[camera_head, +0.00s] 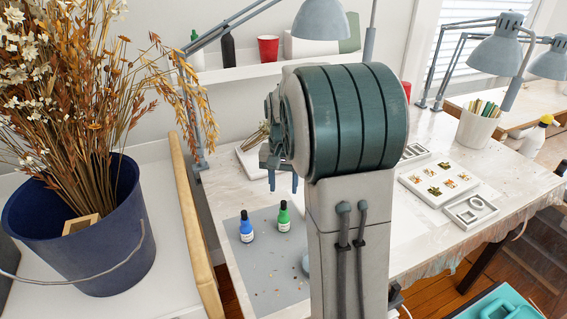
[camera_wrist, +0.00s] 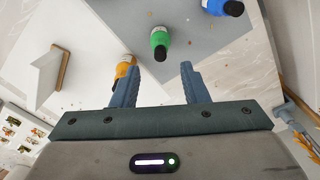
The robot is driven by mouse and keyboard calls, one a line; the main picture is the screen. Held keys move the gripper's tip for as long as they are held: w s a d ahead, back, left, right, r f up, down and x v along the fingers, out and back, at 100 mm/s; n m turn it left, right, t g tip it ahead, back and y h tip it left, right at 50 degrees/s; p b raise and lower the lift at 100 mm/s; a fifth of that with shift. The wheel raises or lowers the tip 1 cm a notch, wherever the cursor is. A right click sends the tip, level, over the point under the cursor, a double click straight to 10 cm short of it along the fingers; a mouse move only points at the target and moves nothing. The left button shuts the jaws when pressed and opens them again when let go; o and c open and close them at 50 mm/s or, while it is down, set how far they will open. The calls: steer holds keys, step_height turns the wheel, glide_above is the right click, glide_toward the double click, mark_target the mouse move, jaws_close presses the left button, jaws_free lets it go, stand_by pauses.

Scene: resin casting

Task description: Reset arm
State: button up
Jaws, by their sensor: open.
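My gripper (camera_head: 283,182) is above the work table, partly hidden by my arm in the head view. In the wrist view my gripper (camera_wrist: 160,85) shows two blue fingers apart with nothing between them. A blue bottle (camera_head: 246,227) and a green bottle (camera_head: 284,217) stand upright on a grey mat (camera_head: 262,275). The wrist view also shows the green bottle (camera_wrist: 160,40), the blue bottle (camera_wrist: 218,5) and an orange bottle (camera_wrist: 126,64), which is partly behind the left finger. My arm blocks the orange bottle in the head view.
A navy bucket (camera_head: 95,240) of dried flowers stands at left beside a wooden edge (camera_head: 195,230). A white tray of pressed flowers (camera_head: 438,182), small molds (camera_head: 470,211) and a pencil cup (camera_head: 478,128) are at right. Lamps (camera_head: 495,50) overhang the table. A shelf (camera_head: 260,70) runs behind.

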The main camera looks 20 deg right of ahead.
step_height(320, 180, up, 8)
steer(key=shift+r, duration=0.2)
